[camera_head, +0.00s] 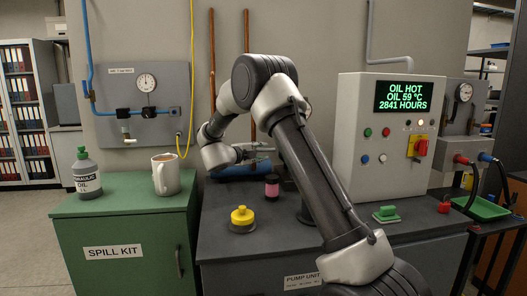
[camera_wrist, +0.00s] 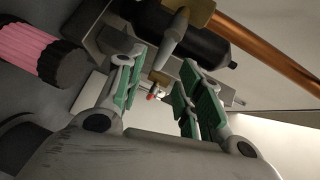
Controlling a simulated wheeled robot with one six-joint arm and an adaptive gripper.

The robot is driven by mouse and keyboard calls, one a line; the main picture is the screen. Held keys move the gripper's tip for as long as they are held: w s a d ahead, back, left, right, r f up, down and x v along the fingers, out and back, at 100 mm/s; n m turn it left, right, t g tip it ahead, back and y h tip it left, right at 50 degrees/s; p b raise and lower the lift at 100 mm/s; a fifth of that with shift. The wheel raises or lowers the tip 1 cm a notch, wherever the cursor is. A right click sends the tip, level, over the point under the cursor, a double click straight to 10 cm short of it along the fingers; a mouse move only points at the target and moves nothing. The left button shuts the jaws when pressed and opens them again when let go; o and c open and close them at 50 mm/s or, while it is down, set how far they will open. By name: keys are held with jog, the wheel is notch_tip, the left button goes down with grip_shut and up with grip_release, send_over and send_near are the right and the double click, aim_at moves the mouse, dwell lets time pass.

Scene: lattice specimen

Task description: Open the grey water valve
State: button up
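My gripper (camera_wrist: 160,80) is open, its two green-padded fingers apart. In the wrist view a light grey lever (camera_wrist: 174,36) with a brass fitting lies beyond and between the fingertips; it looks like the grey water valve's handle. I see no finger touching it. In the head view my gripper (camera_head: 258,151) is low over the back of the pump unit, by a blue cylinder (camera_head: 243,170). My arm and gripper cover much of that area, and I cannot make out the valve's handle there.
A copper pipe (camera_wrist: 270,48) and a dark cylinder (camera_wrist: 205,45) are close to the fingers. A pink-and-black canister (camera_head: 272,188) stands near the gripper. A yellow cap (camera_head: 242,216), a mug (camera_head: 166,174), an oil bottle (camera_head: 86,176) and the control box (camera_head: 378,160) stand around.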

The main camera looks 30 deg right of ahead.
aim_at(265, 150)
jog(key=x, duration=0.6)
jog(key=shift+w+d, duration=0.2)
jog(key=shift+d, duration=0.1)
grip_shut()
